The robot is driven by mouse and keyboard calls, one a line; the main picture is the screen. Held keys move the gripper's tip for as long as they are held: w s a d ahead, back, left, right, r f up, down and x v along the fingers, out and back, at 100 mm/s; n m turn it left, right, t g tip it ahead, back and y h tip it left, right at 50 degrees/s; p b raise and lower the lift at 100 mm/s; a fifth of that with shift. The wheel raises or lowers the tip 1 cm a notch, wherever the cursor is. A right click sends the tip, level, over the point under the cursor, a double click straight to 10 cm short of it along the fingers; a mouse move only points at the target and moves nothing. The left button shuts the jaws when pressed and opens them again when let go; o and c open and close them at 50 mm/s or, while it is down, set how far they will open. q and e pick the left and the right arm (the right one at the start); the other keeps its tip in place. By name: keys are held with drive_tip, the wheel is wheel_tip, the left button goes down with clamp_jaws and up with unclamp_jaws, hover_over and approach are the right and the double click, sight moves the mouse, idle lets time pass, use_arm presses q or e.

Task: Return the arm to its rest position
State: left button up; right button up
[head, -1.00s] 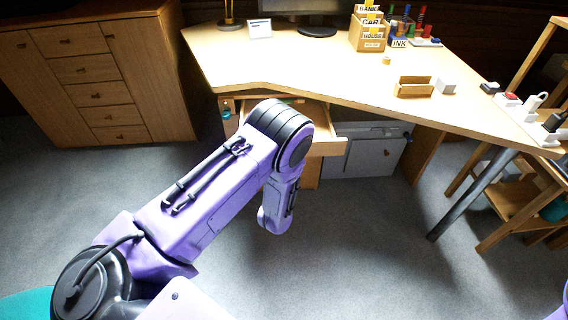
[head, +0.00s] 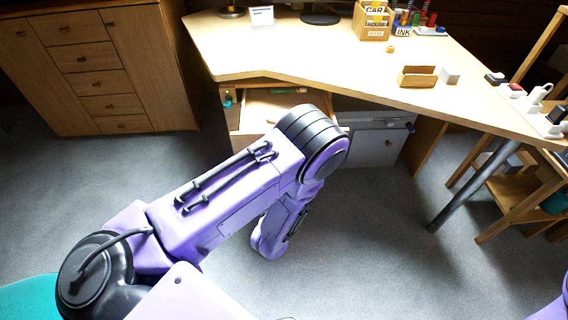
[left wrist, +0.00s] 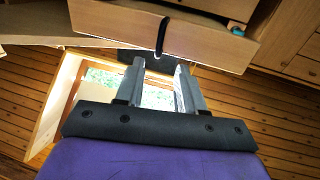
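My left arm (head: 225,200) comes in from the lower left of the head view, purple with black joints, bent at the elbow in front of the desk. Its gripper is hidden behind the arm there. In the left wrist view my left gripper (left wrist: 160,82) shows two grey fingers standing apart with nothing between them. A wooden drawer front with a dark handle (left wrist: 163,36) is beyond the fingertips, apparently clear of them. My right gripper is in neither view; only a purple edge shows at the lower right of the head view.
The desk (head: 320,70) has an open drawer (head: 262,108) behind my left elbow. A wooden cabinet (head: 100,75) stands at the left and a wooden rack (head: 515,190) at the right. A metal desk leg (head: 462,185) is right of my arm. Grey floor between is clear.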

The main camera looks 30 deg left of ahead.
use_arm(q)
drive_tip(key=shift+s+d, duration=0.15)
drive_tip(key=shift+s, duration=0.2)
drive_tip(key=s+f+g+h+p, duration=0.2)
drive_tip(key=s+f+g+h, duration=0.1)
drive_tip(key=s+f+g, duration=0.25)
drive_tip(key=s+n+g+h+p, duration=0.1)
drive_tip(key=s+g+p, duration=0.6)
drive_tip(key=s, duration=1.2)
drive_tip(key=shift+s+a+r+n, duration=0.15)
drive_tip(key=shift+s+a+n, duration=0.15)
drive_tip(key=shift+a, duration=0.1)
